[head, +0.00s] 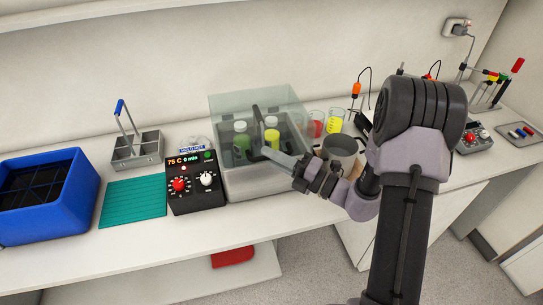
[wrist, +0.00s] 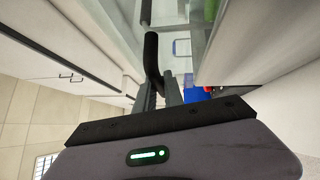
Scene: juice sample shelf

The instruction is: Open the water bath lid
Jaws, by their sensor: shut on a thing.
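The water bath (head: 265,183) is a pale grey tank with a clear, box-like lid (head: 235,101) over it. The lid looks down over the tank; I cannot tell whether it is slightly raised. Bottles with green and yellow contents show through the lid. A dark handle (head: 256,118) stands at the lid's front and also shows in the wrist view (wrist: 152,55). My gripper (head: 268,152) reaches in from the right at the bath's front. In the wrist view my gripper (wrist: 159,88) is shut on the handle's end, which partly hides between the fingers.
A control box (head: 195,182) reading 75 C stands left of the bath. Further left are a teal mat (head: 132,202), a grey rack (head: 137,150) and a blue crate (head: 45,225). A grey pot (head: 341,147) and beakers (head: 335,121) stand close on the right.

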